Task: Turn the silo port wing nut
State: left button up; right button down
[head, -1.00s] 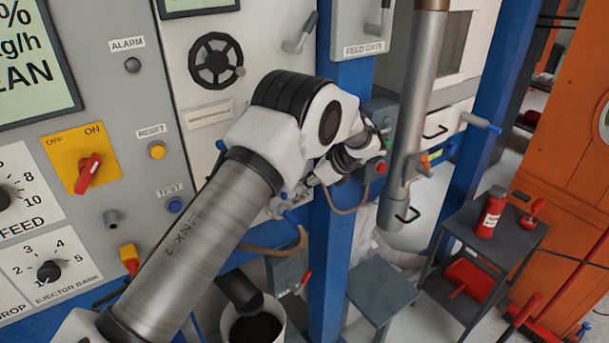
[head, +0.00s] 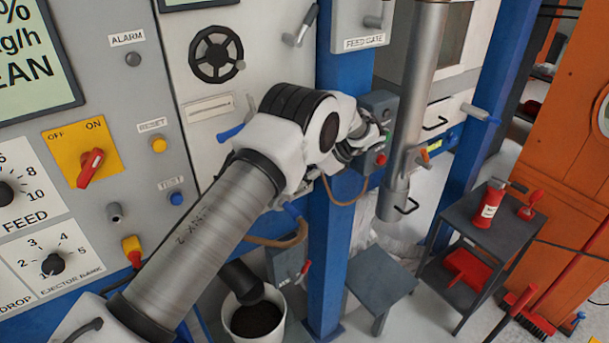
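No part that I can surely call the silo port wing nut shows in the head view. An orange fitting (head: 426,155) sits on the side of the upright silver pipe (head: 405,140) and is small in the view. My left arm reaches from the lower left across the panel to the blue post. My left gripper (head: 374,138) is at the small grey box with a green and a red button (head: 379,108), left of the pipe. The wrist and arm links hide much of it, so its opening and any contact cannot be told. My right gripper is not in view.
A black handwheel (head: 216,57) and a blue lever handle (head: 231,132) are on the panel behind my arm. The blue post (head: 330,230) stands by the pipe. A white bucket (head: 254,322), a grey stool (head: 380,278) and a side table (head: 497,226) stand below.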

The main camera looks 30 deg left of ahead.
pick_arm(q)
jog(key=shift+a, duration=0.2)
jog(key=v, duration=1.2)
